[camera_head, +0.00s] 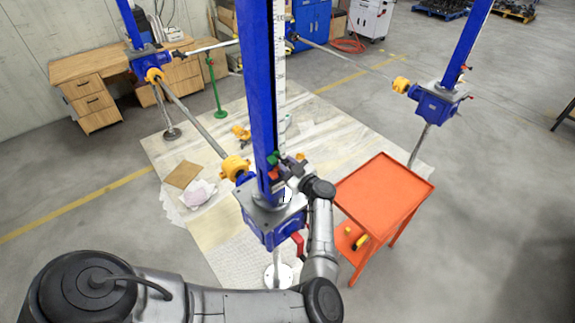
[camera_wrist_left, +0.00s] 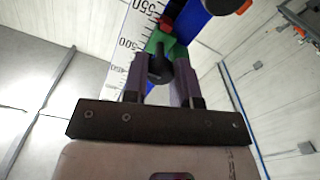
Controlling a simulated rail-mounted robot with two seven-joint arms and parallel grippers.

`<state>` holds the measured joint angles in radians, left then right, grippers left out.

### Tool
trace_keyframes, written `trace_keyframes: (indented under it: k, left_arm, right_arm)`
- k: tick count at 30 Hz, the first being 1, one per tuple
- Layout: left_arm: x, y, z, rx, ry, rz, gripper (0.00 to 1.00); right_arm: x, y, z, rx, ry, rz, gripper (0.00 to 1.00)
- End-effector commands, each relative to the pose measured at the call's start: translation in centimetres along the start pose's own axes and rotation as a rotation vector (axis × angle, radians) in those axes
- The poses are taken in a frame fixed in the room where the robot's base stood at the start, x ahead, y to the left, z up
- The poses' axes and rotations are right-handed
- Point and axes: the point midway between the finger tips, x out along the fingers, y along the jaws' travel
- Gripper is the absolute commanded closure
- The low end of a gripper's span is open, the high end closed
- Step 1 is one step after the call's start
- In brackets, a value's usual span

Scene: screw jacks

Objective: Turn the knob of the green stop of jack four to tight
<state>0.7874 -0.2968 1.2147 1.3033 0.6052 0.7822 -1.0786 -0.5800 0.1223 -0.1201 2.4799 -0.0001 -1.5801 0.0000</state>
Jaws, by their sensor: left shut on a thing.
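The nearest jack has a tall blue column with a white scale (camera_head: 279,60). Its green stop (camera_head: 273,158) sits low on the column, close to a red stop (camera_head: 275,173). No jack number is readable. In the left wrist view the green stop (camera_wrist_left: 160,42) carries a dark knob (camera_wrist_left: 158,66), with the red stop (camera_wrist_left: 166,23) beyond it. My left gripper (camera_wrist_left: 158,74) has one finger on each side of the knob and is shut on it. In the head view my left gripper (camera_head: 288,165) is small and partly hidden at the column. My right gripper is not in view.
Below the stops is the jack's blue gearbox (camera_head: 272,218) with a red crank (camera_head: 298,242). An orange cart (camera_head: 385,190) stands close on the right. A shaft with yellow couplings (camera_head: 235,168) runs to a farther jack. A wooden desk (camera_head: 95,75) is at the back left.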

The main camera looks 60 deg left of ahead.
Motion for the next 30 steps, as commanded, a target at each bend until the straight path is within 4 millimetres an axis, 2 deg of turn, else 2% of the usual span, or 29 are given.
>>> trace_keyframes:
  k: [14, 15, 21, 23, 30]
  left_arm:
    - [-0.03, 0.00, 0.08, 0.014, -0.002, 0.001, 0.97]
    - [-0.04, 0.00, 0.08, 0.014, -0.002, 0.001, 0.73]
    - [-0.02, -0.01, 0.06, 0.013, -0.001, 0.000, 0.54]
    - [-0.02, -0.02, 0.06, 0.013, -0.001, 0.000, 0.48]
    - [0.00, -0.02, 0.03, 0.010, 0.000, 0.000, 0.48]
  right_arm:
    - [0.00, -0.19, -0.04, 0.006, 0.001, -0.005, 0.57]
    - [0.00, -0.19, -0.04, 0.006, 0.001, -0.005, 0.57]
    - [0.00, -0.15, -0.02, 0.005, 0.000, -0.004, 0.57]
    - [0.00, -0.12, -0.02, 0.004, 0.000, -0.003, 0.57]
    - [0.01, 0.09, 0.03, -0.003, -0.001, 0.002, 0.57]
